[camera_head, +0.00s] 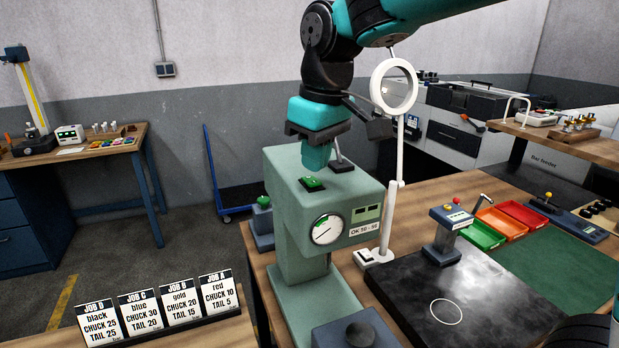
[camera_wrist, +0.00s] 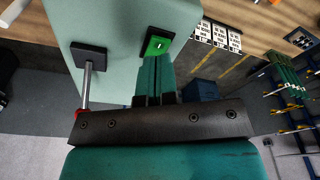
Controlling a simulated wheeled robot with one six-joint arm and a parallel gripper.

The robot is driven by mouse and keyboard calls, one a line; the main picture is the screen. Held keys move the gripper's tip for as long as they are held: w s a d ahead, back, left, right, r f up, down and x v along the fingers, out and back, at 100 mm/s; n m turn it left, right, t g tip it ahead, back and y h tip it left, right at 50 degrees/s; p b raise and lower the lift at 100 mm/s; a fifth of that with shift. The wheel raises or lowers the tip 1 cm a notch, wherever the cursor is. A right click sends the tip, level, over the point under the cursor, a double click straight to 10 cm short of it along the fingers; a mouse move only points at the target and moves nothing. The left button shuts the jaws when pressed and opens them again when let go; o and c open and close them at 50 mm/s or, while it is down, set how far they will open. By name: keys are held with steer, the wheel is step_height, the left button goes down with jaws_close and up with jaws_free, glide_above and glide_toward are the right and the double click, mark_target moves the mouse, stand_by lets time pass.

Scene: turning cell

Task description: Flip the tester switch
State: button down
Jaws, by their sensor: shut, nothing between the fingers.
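My gripper (camera_head: 316,165) is shut and empty, pointing down at the tester's top. Its fingertips (camera_wrist: 156,62) are very close to the switch and hide its near edge in the wrist view. I cannot tell whether they touch it.
A metal lever on a black base (camera_head: 342,164) stands on the tester's top, beside my gripper. A white ring lamp (camera_head: 394,88) rises behind it. Job cards (camera_head: 150,303) stand at the front left. A dark plate (camera_head: 450,290) and coloured trays (camera_head: 505,222) are to the right.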

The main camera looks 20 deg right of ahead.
mark_target(315, 182)
steer(key=shift+f+b, duration=0.85)
steer(key=shift+f, duration=0.35)
stand_by(0.5)
step_height(315, 182, up, 7)
steer(key=p, duration=0.6)
steer(key=shift+r, duration=0.1)
stand_by(0.4)
steer(key=s+a+f+y+b, duration=0.1)
steer(key=s+a+f+b, duration=0.1)
steer(key=s+f+b, duration=0.3)
steer(key=s+a+f+n+g+y+b, duration=0.1)
steer(key=s+f+b, duration=0.5)
steer(key=s+f, duration=0.7)
steer(key=s+a+y, duration=0.1)
steer(key=s+a, duration=0.1)
steer(key=s, duration=0.1)
steer(key=shift+f+g, duration=0.3)
steer(key=shift+f, duration=0.05)
